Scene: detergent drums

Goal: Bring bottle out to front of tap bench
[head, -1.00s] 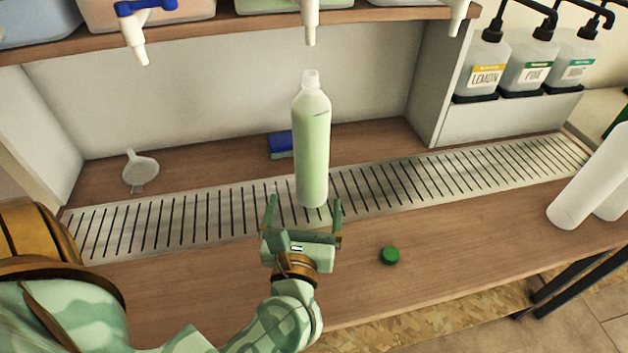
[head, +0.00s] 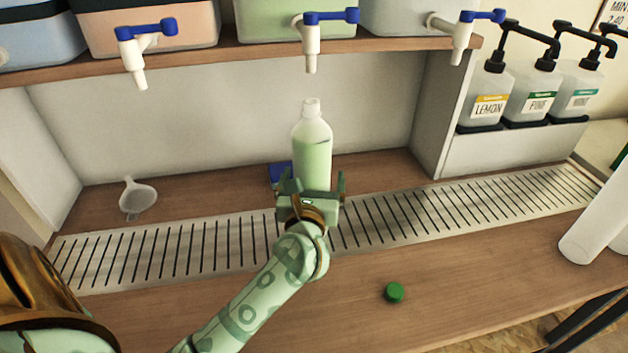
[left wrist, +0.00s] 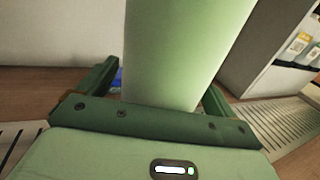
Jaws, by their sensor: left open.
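The bottle's base is hidden behind the gripper. The bench front (head: 480,270) is bare wood. A green cap (head: 394,292) lies on it. My right gripper is not in view.
A white funnel (head: 138,199) lies at the back left. A blue sponge (head: 281,172) is partly hidden behind the bottle. Pump bottles (head: 488,98) stand at the right, and white cylinders (head: 597,225) lie at the right front. The bench front around the cap is clear.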

